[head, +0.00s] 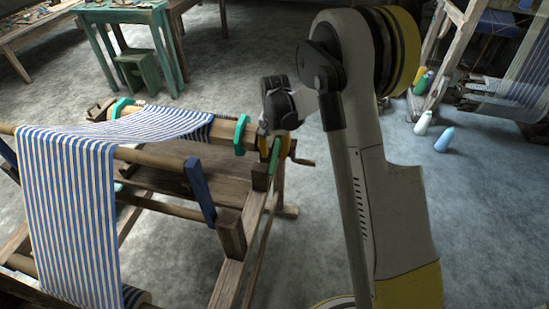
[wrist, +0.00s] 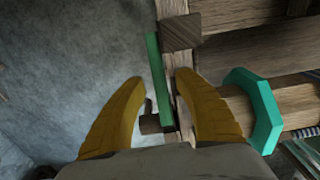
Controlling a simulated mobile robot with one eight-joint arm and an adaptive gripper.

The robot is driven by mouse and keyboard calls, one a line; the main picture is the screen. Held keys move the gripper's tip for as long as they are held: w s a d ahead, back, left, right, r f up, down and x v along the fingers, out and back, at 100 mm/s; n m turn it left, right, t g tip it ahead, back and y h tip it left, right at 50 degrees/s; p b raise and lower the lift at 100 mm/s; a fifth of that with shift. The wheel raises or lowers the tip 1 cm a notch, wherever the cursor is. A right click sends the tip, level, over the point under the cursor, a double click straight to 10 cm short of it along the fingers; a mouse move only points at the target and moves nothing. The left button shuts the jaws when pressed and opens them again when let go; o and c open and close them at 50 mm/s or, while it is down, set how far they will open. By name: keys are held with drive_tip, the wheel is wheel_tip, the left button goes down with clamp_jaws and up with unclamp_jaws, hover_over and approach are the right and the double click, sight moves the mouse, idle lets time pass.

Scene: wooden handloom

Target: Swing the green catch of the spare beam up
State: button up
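The green catch (head: 274,157) is a narrow bar at the right end of the loom, beside a wooden post. Its upper part is hidden by my gripper in the head view. In the wrist view the green catch (wrist: 157,75) lies along the wooden rail, between my fingertips as seen from there. My gripper (wrist: 159,79) has yellow fingers spread apart, with a gap on both sides of the catch. In the head view my gripper (head: 276,148) is at the beam's right end. The beam (head: 222,131) carries teal collars (head: 241,134) and striped cloth.
A dark crank handle (head: 302,161) sticks out right of the beam end; a dark piece (wrist: 152,122) also shows between my fingers. Wooden posts (head: 230,232) stand nearby.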

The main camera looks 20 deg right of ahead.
drive_tip(key=shift+f, duration=0.4)
clamp_jaws()
